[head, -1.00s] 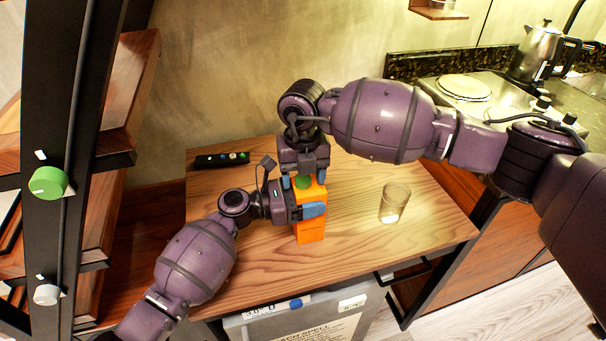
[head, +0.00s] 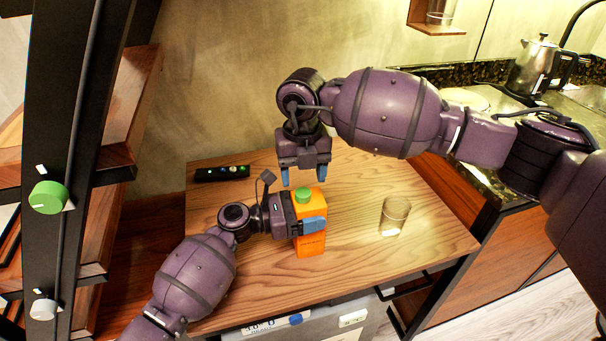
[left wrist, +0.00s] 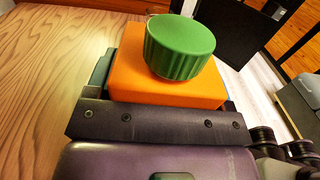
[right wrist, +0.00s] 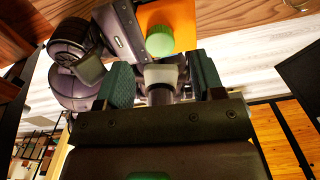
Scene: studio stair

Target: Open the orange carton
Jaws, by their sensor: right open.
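The orange carton (head: 311,244) stands upright on the wooden table with its green cap (head: 304,195) on top. My left gripper (head: 308,223) is shut around the carton's upper part from the left; its far finger is mostly hidden. The left wrist view shows the ribbed green cap (left wrist: 180,48) sitting on the carton's top (left wrist: 165,85). My right gripper (head: 304,178) points down, open and empty, just above the cap. In the right wrist view, the cap (right wrist: 160,41) shows beyond its two spread fingers, apart from them.
A clear glass (head: 395,216) stands to the right of the carton on the table (head: 350,195). A dark strip with several small knobs (head: 222,173) lies at the table's back left. A metal kettle (head: 543,65) is on the counter at right. A dark post (head: 62,130) rises at left.

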